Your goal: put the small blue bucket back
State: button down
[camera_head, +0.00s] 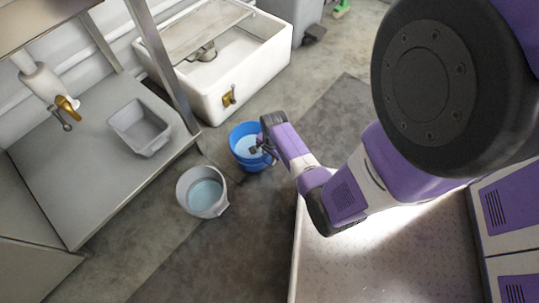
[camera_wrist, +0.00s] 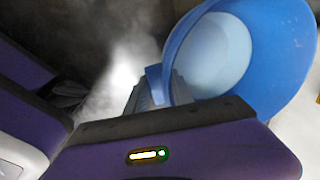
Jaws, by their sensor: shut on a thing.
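The small blue bucket (camera_head: 241,162) is in the middle of the head view, beside the grey bucket, with a pale blue inside. My gripper (camera_head: 259,148) reaches it from the right and is shut on its near rim. In the wrist view the blue bucket (camera_wrist: 285,60) fills the upper right, and my gripper (camera_wrist: 160,88) meets its rim at the left side. The finger parts are partly hidden by the gripper body and the bucket. I cannot tell whether the bucket's base touches the floor.
A grey bucket (camera_head: 206,207) with pale blue contents stands left of the blue one. A white basin (camera_head: 262,62) stands behind. Dark floor (camera_head: 215,262) is clear in front.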

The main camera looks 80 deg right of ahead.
jog(key=shift+w+d, duration=0.1)
jog(key=shift+d, duration=0.05)
jog(key=c, duration=1.1)
grip_release()
notch_tip(320, 180, up, 12)
jog(key=s+p, duration=0.1)
jog(key=p, duration=0.6)
jog(key=w+a+r+n+t+h, duration=0.1)
jog(key=a+r+n+t+h, duration=0.2)
jog(key=a+n, duration=0.5)
jog(key=w+a+r+n+t, duration=0.1)
jog(key=a+r+n+t, duration=0.3)
jog(key=a, duration=0.8)
jog(key=s+a+r+n+t+y, duration=0.1)
jog(key=a+r+n+t, duration=0.1)
jog(key=r, duration=0.7)
jog(key=s+a+r+n+t+y, duration=0.1)
jog(key=a+r+n, duration=0.4)
jog(key=r, duration=0.5)
jog(key=s+a+r+n+t+y, duration=0.1)
jog(key=s+a+r+n+t, duration=0.1)
jog(key=r, duration=0.8)
jog(key=a+n+t, duration=0.1)
jog(key=n+t, duration=0.1)
jog(key=n, duration=0.1)
jog(key=shift+s+a+r+y, duration=0.2)
jog(key=shift+a+y, duration=0.1)
jog(key=shift+a, duration=0.1)
